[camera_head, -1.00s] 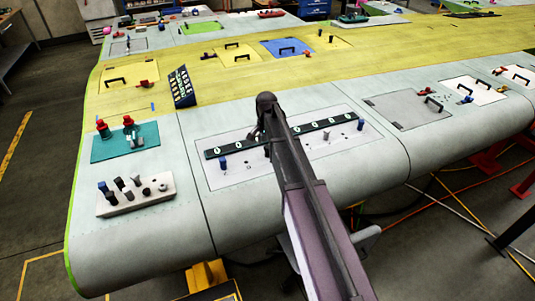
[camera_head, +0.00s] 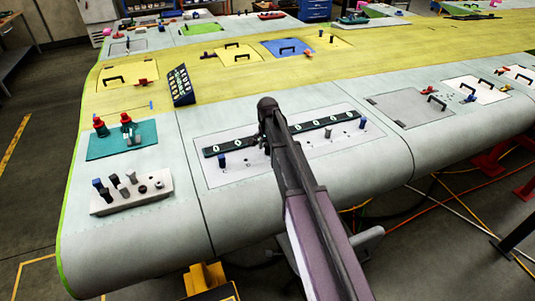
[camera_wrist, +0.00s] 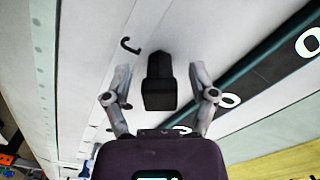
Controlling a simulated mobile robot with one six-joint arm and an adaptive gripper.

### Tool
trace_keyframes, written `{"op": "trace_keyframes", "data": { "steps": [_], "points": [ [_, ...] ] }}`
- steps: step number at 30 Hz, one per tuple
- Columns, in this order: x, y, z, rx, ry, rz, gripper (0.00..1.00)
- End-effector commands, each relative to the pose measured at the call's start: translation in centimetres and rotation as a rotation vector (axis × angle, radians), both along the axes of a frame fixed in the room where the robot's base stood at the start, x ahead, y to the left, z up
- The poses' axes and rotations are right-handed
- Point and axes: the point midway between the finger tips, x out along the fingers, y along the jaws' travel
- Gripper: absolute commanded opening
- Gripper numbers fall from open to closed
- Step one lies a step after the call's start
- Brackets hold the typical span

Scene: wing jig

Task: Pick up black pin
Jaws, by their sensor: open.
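In the wrist view the black pin (camera_wrist: 160,82) stands on the pale panel, directly between the two spread fingers of my gripper (camera_wrist: 159,73). There is a visible gap on each side, and the fingers do not appear to touch it. Its lower end is hard to make out from this angle. In the head view my arm hides most of my gripper and the pin, over the front white panel (camera_head: 230,176) beside the dark numbered strip (camera_head: 305,126).
A grey block with several pins (camera_head: 130,196) and a teal mat (camera_head: 118,146) with red-topped items sit at the left. The dark strip (camera_wrist: 255,80) runs close to the right finger.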

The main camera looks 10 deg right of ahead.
Motion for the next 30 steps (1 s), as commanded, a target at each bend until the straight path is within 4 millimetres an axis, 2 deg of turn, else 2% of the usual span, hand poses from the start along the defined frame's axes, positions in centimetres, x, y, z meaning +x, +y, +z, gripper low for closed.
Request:
{"op": "trace_keyframes", "data": {
  "steps": [4,23,24,26,30],
  "points": [
    [0.0,0.0,-0.81,0.0,0.0,0.0,0.74],
    [0.0,-0.01,-0.8,0.0,0.0,0.0,0.74],
    [0.0,-0.01,-0.8,0.0,0.0,0.0,0.68],
    [-0.01,-0.01,-0.8,0.0,0.0,0.0,0.5],
    [-0.01,-0.01,-0.8,0.0,0.0,0.0,0.08]
  ]
}}
